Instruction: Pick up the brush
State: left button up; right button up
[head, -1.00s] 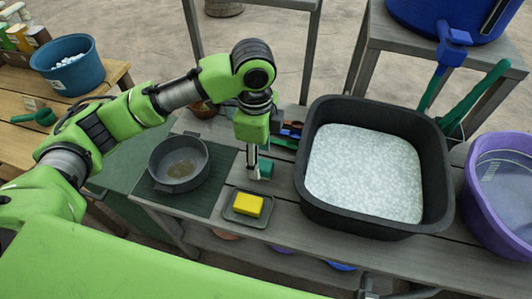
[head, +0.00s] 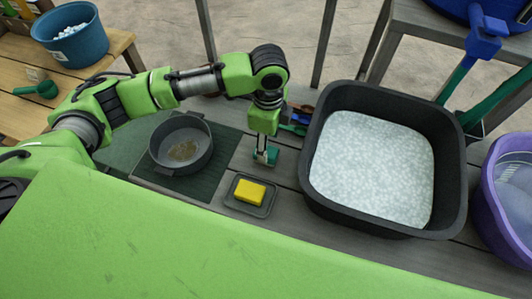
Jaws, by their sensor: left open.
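A small teal-green block-like thing (head: 271,158), which looks like the brush, sits on the grey table behind the yellow sponge. My left gripper (head: 262,154) points down at it, open. Its fingers overlap the teal thing in the picture, and I cannot tell whether they touch it. Part of the teal thing is hidden behind the fingers. My right gripper is not in view.
The yellow sponge (head: 249,193) lies in a small dark dish (head: 234,205) in front. A grey pot (head: 160,165) stands on a dark mat to the left. A large black basin (head: 457,170) of suds is close on the right. Small tools (head: 294,128) lie behind the gripper.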

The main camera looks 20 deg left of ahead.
aim_at(273, 152)
pick_arm(q)
jog(key=f, duration=0.3)
jog(key=shift+s+a+f, duration=0.15)
jog(key=shift+a+f, duration=0.15)
jog(key=shift+f, duration=0.55)
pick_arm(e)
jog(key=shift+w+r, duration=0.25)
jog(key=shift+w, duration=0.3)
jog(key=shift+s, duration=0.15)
pick_arm(q)
jog(key=c, duration=1.2)
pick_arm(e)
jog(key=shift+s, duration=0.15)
